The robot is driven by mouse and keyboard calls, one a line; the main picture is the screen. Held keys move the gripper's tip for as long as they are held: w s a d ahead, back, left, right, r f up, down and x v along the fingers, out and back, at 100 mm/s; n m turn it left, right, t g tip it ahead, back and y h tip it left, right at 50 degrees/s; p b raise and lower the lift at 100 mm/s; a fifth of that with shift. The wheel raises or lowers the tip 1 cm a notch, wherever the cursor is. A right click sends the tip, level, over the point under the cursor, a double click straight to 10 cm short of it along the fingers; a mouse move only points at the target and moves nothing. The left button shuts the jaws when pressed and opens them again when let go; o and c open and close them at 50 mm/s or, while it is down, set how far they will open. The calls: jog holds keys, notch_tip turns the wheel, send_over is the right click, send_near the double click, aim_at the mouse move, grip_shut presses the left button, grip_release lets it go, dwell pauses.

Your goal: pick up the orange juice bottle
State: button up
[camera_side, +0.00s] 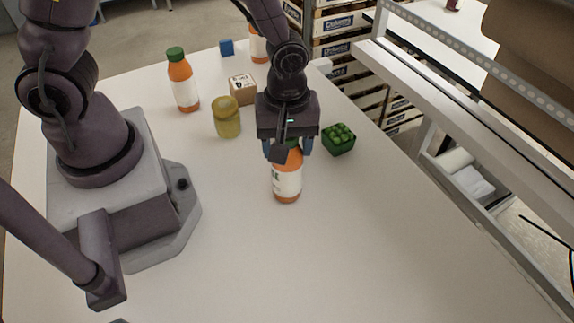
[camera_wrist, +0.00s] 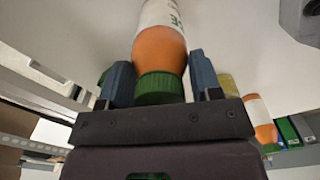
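An orange juice bottle (camera_side: 287,183) with a white label stands upright on the white table, below my gripper (camera_side: 289,147). In the side view its top is mostly hidden behind the gripper. In the wrist view the bottle's orange shoulder (camera_wrist: 160,48) and green cap (camera_wrist: 158,88) show between the two blue fingers of my gripper (camera_wrist: 161,82). The fingers are open, one on each side of the cap and neck. A slim gap shows beside the cap on the right; contact on the left is hard to tell.
Another orange bottle (camera_side: 183,80) stands at back left, and a third (camera_side: 259,47) is further back. A yellow-green jar (camera_side: 227,117), a cardboard box (camera_side: 242,89), a blue cube (camera_side: 226,47) and a green basket (camera_side: 338,139) stand nearby. The table front is clear.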

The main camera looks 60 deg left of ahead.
jog(key=c, duration=0.3)
